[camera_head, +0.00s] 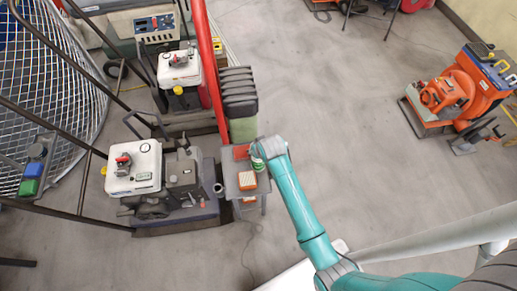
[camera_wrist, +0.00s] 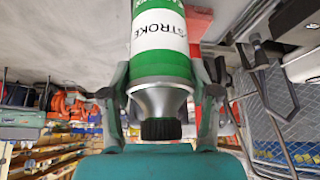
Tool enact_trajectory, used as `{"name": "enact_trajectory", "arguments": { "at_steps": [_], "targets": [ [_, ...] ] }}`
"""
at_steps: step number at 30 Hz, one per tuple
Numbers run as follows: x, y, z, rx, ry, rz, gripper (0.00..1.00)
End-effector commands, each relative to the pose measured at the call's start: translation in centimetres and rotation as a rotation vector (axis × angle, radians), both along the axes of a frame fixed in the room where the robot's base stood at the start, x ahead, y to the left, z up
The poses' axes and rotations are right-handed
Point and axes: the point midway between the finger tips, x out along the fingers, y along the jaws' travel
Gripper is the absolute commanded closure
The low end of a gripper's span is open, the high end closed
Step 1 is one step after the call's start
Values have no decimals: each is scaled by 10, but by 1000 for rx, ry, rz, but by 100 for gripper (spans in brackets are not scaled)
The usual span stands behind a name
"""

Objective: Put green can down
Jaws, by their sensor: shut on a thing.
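The green can (camera_wrist: 160,65) has a white band with the word STROKE, a silver shoulder and a black cap. In the wrist view it lies between the two fingers of my gripper (camera_wrist: 163,92), which is shut on it. In the head view the can (camera_head: 257,163) shows only in small part beside my gripper (camera_head: 262,155), at the right edge of a small grey table (camera_head: 231,188). Whether the can touches the table top cannot be told.
A red post (camera_head: 207,65) rises behind. Open grey floor lies to the right, with an orange machine (camera_head: 450,92) beyond.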

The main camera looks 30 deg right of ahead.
Motion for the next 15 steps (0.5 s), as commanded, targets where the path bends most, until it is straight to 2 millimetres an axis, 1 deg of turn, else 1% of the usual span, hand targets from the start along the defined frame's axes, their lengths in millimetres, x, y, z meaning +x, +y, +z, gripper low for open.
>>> {"name": "enact_trajectory", "arguments": {
  "at_steps": [6, 7, 8, 9, 15],
  "targets": [
    [0, 0, -3, 0, 0, 0, 95],
    [0, 0, -2, 0, 0, 0, 32],
    [0, 0, -2, 0, 0, 0, 25],
    [0, 0, -2, 0, 0, 0, 15],
    [0, 0, -2, 0, 0, 0, 15]
  ]
}}
